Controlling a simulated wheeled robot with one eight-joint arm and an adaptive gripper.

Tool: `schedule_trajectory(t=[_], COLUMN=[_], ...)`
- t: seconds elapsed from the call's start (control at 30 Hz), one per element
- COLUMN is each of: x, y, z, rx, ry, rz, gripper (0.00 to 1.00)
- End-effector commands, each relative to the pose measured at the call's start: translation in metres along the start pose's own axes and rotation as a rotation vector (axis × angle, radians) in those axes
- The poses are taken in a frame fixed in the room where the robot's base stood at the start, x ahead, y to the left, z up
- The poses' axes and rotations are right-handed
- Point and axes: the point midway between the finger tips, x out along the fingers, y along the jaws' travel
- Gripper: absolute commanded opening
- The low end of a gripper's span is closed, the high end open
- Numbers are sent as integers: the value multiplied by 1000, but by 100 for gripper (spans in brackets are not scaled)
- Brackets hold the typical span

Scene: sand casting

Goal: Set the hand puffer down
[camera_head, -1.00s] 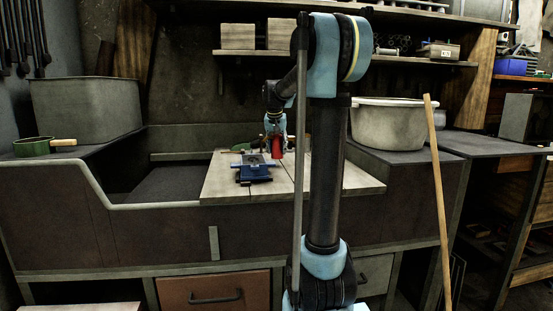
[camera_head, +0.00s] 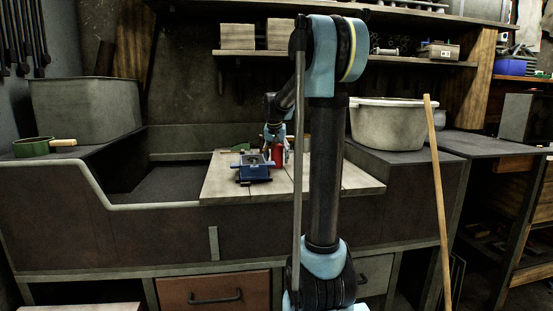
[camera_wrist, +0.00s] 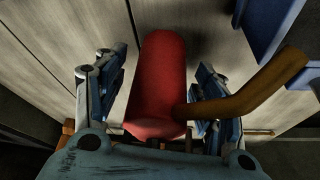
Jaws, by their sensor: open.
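The hand puffer has a red cylindrical body (camera_wrist: 157,82) with a curved brown wooden spout or handle (camera_wrist: 250,92). In the head view, the red puffer (camera_head: 278,157) is on the wooden board, just right of the blue moulding flask (camera_head: 253,170). My gripper (camera_head: 277,145) is open around it, reaching down from above. In the wrist view, the fingers of my gripper (camera_wrist: 157,88) stand on both sides of the red body with gaps. The brown part passes across the right finger. The puffer's underside is hidden.
A white tub (camera_head: 388,124) stands at the back right. A green object (camera_head: 240,148) lies behind the flask. A wooden pole (camera_head: 438,200) leans in front of the bench.

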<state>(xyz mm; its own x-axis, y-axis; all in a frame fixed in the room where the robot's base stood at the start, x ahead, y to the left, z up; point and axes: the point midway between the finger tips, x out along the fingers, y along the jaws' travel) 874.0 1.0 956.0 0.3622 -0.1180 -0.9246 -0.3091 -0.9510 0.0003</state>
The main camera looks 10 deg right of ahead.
Motion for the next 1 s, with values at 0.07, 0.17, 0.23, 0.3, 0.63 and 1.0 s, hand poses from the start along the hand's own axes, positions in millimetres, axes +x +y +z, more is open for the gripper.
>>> schedule_trajectory(t=[0.07, 0.17, 0.23, 0.3, 0.63, 1.0], x=[0, -2, -6, -13, -74, -118], y=[0, 0, 0, 0, 0, 0], z=[0, 0, 0, 0, 0, 0], rx=[0, 0, 0, -1, -1, 0], ry=[0, 0, 0, 0, 0, 0], rz=[0, 0, 0, 0, 0, 0], gripper=[64, 64, 64, 64, 64, 64])
